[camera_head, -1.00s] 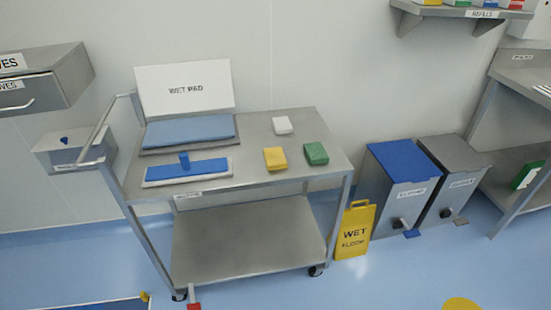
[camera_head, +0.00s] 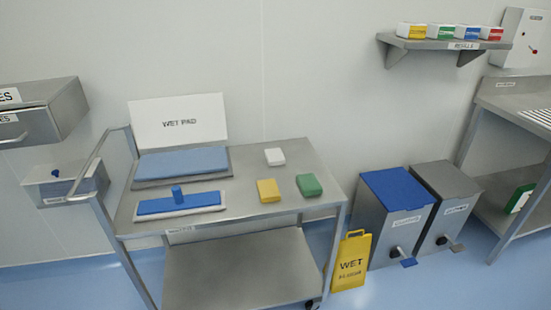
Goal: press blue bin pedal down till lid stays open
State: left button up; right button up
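The blue-lidded bin (camera_head: 400,223) stands on the floor right of the cart, its blue lid (camera_head: 398,188) shut. A label is on the bin's front, too small to read surely. Neither of my grippers is in view.
A grey-lidded bin (camera_head: 446,215) stands close on the right, with its own pedal (camera_head: 457,247). A yellow wet floor sign (camera_head: 350,262) stands just left of the blue bin. A steel cart (camera_head: 240,190) with pads and sponges is further left. Blue floor in front of the bins is clear.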

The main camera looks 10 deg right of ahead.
aim_at(408, 263)
jog(key=z, duration=1.45)
jog(key=i+l+u, duration=0.1)
jog(key=i+l, duration=0.25)
jog(key=i, duration=0.3)
jog(key=i+l, duration=0.4)
jog(key=i, duration=0.2)
jog(key=i+l+u, duration=0.15)
jog(key=i+l, duration=0.25)
jog(key=i, duration=0.2)
